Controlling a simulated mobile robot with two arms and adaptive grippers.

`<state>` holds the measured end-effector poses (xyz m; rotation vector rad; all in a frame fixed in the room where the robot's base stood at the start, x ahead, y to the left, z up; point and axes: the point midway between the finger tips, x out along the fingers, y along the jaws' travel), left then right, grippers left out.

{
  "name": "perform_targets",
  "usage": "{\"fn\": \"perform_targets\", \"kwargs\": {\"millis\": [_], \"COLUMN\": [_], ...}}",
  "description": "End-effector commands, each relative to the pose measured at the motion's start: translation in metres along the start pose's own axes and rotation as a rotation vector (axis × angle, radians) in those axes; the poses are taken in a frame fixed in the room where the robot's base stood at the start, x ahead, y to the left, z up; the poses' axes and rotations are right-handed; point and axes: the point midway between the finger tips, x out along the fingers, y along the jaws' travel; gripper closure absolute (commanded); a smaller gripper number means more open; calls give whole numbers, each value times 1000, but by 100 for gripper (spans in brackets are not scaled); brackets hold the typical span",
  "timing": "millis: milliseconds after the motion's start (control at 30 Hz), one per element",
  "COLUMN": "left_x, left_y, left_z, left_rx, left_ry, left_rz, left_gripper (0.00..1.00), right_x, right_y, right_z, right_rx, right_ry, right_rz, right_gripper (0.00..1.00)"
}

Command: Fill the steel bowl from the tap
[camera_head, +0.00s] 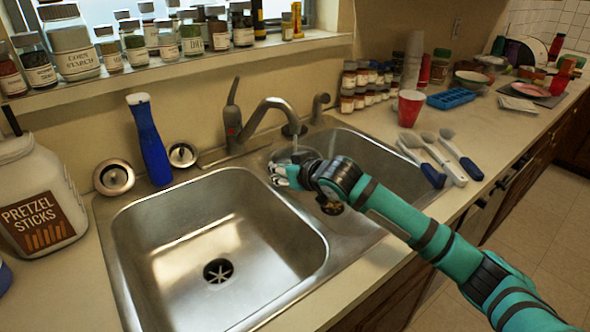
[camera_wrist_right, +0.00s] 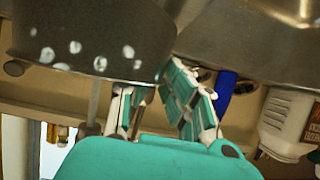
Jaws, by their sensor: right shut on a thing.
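The tap (camera_head: 265,112) arches over the divided steel sink, with its spout end above the right basin. My right gripper (camera_head: 282,176) is just below the spout, over the divider side of the right basin. It is shut on the steel bowl (camera_head: 297,156), which is largely hidden by the gripper and blends with the sink. In the right wrist view, the bowl (camera_wrist_right: 90,38) is a large dark grey curved wall with pale spots, close to the gripper fingers (camera_wrist_right: 158,108). I cannot tell whether water runs or how full the bowl is. My left gripper is out of view.
The left basin (camera_head: 245,215) is empty. A blue bottle (camera_head: 150,142), two strainers (camera_head: 114,177) and a pretzel jar (camera_head: 38,195) stand left. Right of the sink are brushes (camera_head: 440,158), a red cup (camera_head: 410,107) and spice jars (camera_head: 362,85).

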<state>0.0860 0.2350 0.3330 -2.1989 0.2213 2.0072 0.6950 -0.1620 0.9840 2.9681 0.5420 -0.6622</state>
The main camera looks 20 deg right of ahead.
Motion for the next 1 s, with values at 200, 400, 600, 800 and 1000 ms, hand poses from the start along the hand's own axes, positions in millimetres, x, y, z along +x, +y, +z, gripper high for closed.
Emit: {"fn": "perform_targets", "kwargs": {"millis": [200, 400, 600, 800, 1000], "left_x": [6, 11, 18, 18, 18], "left_y": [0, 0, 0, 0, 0], "left_z": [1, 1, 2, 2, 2], "left_rx": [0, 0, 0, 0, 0], "left_ry": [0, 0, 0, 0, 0], "left_rz": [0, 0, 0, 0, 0], "left_gripper": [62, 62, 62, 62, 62], "right_x": [-22, -42, -60, -66, -65], "right_y": [-12, -22, -31, -34, -34], "right_z": [12, 21, 29, 31, 30], "right_rx": [-3, -2, -2, 1, 0], "right_ry": [2, 2, 3, 2, 2], "right_rz": [-1, -2, -2, -1, -1], "right_gripper": [100, 100, 100, 100, 100]}}
